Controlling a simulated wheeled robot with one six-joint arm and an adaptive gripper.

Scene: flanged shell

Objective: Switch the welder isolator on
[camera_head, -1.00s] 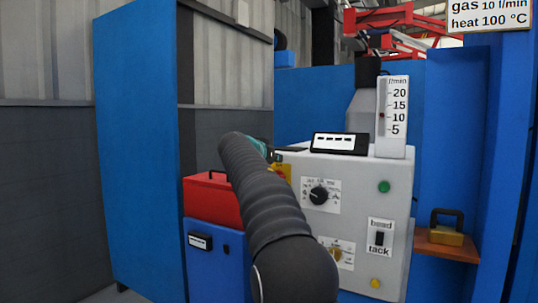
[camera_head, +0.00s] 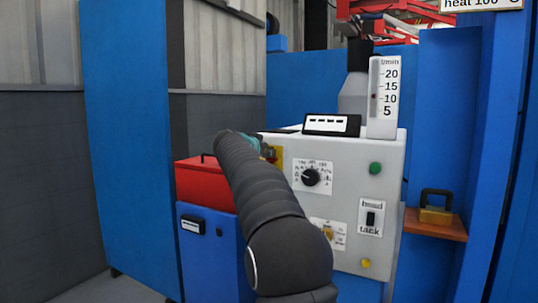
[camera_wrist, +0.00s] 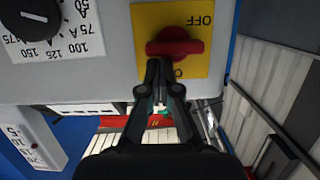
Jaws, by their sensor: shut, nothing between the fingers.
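The welder isolator is a yellow plate (camera_wrist: 221,60) with a red rotary handle (camera_wrist: 188,47) on the grey machine front. In the wrist view the handle's bar lies level across the picture. The word OFF, upside down, is at the plate's upper right; a second label below the handle is partly covered by my fingers. My gripper (camera_wrist: 160,72) is shut and empty, its tips at the handle's lower left edge. Whether they touch it I cannot tell. In the head view my arm hides most of the isolator, leaving a strip of the yellow plate (camera_head: 279,154).
The machine's front (camera_head: 345,200) also carries a black dial (camera_head: 311,177), a green button (camera_head: 376,168) and a bead/tack switch (camera_head: 370,218). A red box (camera_head: 200,184) stands on a blue unit left of my arm. A brass padlock (camera_head: 436,209) rests on a shelf at right.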

